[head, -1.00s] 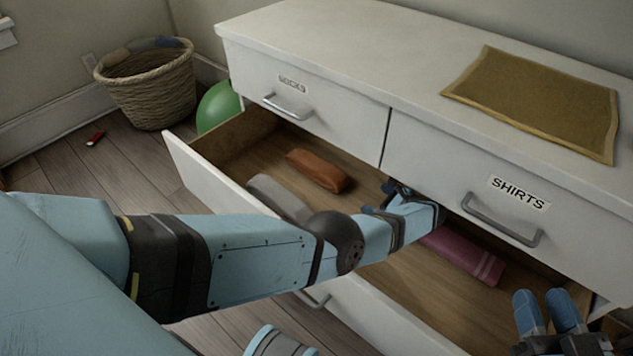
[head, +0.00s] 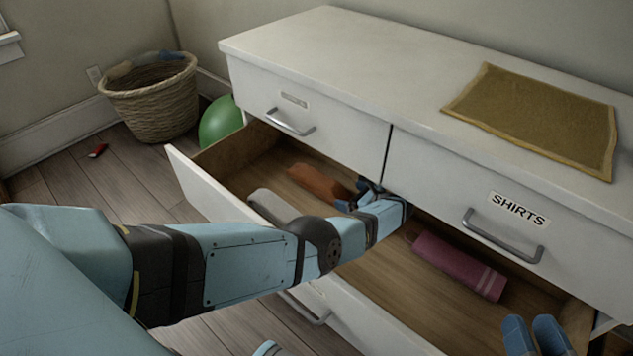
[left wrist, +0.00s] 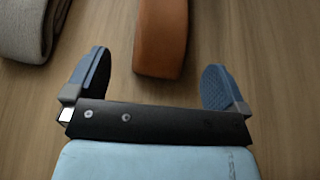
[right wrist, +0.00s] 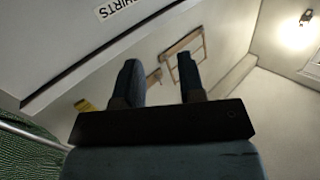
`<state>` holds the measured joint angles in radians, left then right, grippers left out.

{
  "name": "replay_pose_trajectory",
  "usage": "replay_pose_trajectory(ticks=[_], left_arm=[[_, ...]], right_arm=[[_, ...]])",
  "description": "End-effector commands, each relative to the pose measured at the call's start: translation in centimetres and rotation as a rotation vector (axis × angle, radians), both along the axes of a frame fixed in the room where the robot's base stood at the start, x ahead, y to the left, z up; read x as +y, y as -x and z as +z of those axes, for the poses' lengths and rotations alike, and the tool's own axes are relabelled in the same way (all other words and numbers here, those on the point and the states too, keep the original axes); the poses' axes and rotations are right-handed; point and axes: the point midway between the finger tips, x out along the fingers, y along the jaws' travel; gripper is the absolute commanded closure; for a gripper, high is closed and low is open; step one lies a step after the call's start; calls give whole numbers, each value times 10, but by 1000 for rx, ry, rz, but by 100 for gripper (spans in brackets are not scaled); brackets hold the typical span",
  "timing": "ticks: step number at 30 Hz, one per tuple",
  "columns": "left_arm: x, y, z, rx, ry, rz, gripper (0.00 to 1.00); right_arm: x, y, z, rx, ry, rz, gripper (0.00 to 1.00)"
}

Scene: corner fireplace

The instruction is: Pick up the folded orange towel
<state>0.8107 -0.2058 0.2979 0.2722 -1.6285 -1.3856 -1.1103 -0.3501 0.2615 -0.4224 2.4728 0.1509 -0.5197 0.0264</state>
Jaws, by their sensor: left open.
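The folded orange towel (head: 318,183) lies in the open lower drawer of the white dresser, towards its left part. In the left wrist view the towel (left wrist: 161,40) lies ahead, its near end between the fingertips but apart from both. My left gripper (head: 362,195) is inside the drawer at the right end of the towel; it is open and empty in the left wrist view (left wrist: 158,80). My right gripper (head: 535,335) is low at the right in the head view; its fingers stand apart with nothing between them in the right wrist view (right wrist: 163,80).
A grey folded towel (head: 272,206) lies left of the orange one, and a maroon one (head: 457,265) lies to the right. The closed upper drawers overhang the open drawer (head: 215,190). A wicker basket (head: 155,105) and green ball (head: 220,122) stand at the left.

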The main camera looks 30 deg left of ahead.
Motion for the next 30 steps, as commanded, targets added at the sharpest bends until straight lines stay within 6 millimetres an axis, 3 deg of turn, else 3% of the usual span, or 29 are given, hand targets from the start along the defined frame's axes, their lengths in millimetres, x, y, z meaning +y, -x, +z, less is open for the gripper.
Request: replay_pose_trajectory(ticks=[9, 17, 18, 25, 30], left_arm=[[48, -6, -19, -1, 0, 3, 0], [54, -8, -19, -1, 0, -1, 0], [54, -8, -19, -1, 0, 0, 2], [54, -8, -19, -1, 1, 0, 55], [53, -8, -18, -1, 0, 0, 55]], right_arm=[[-3, -5, -8, -56, 38, -7, 64], [-5, -10, 4, -110, 59, -2, 64], [-5, -9, 4, -107, 59, -2, 64], [-5, -8, 2, -97, 55, -4, 64], [-5, -8, 1, -96, 55, -4, 64]])
